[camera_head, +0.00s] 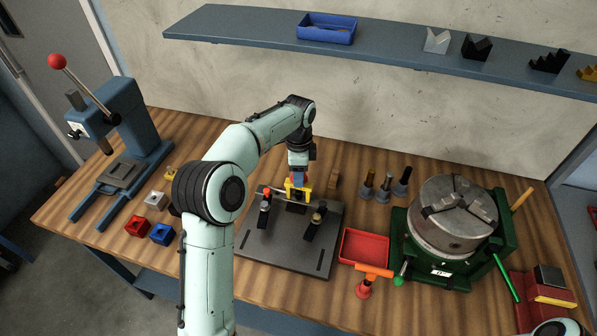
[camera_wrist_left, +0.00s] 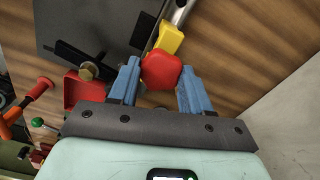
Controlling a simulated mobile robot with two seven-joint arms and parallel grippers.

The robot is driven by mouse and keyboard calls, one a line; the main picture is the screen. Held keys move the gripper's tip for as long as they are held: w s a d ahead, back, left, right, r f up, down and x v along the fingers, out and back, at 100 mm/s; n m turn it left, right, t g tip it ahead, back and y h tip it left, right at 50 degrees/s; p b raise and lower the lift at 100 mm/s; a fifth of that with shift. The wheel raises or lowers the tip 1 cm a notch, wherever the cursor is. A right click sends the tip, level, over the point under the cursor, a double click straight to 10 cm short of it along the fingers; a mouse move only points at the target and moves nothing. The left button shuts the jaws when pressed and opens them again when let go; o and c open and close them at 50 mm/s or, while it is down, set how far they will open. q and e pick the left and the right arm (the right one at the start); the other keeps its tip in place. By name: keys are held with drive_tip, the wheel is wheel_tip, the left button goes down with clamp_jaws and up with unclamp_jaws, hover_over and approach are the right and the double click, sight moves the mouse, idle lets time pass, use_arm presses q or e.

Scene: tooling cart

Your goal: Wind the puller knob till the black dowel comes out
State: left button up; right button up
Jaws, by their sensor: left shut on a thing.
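My left gripper (camera_head: 298,179) points down over the dark fixture plate (camera_head: 282,257). Its blue fingers (camera_wrist_left: 158,82) are shut on the red faceted puller knob (camera_wrist_left: 162,71). The yellow puller body (camera_head: 296,191) is just below the fingers; it also shows in the left wrist view (camera_wrist_left: 170,38), beyond the knob. A black block (camera_head: 295,208) lies under the puller, held between dark clamps on the plate. I cannot make out the black dowel; the puller and gripper cover that spot. My right gripper is out of view.
A red tray (camera_head: 345,257) and an orange-handled tool (camera_head: 373,271) sit right of the plate, before a chuck on a green base (camera_head: 453,215). Several small posts (camera_head: 384,187) stand behind. An arbor press (camera_head: 130,130) and small blocks (camera_head: 137,225) are left. A shelf (camera_head: 240,25) runs above.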

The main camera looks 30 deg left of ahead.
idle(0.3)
use_arm(q)
drive_tip(key=shift+a, duration=0.1)
drive_tip(key=o, duration=1.1)
drive_tip(key=shift+c, duration=0.2)
wheel_tip(320, 180, up, 13)
drive_tip(key=shift+r, duration=0.2)
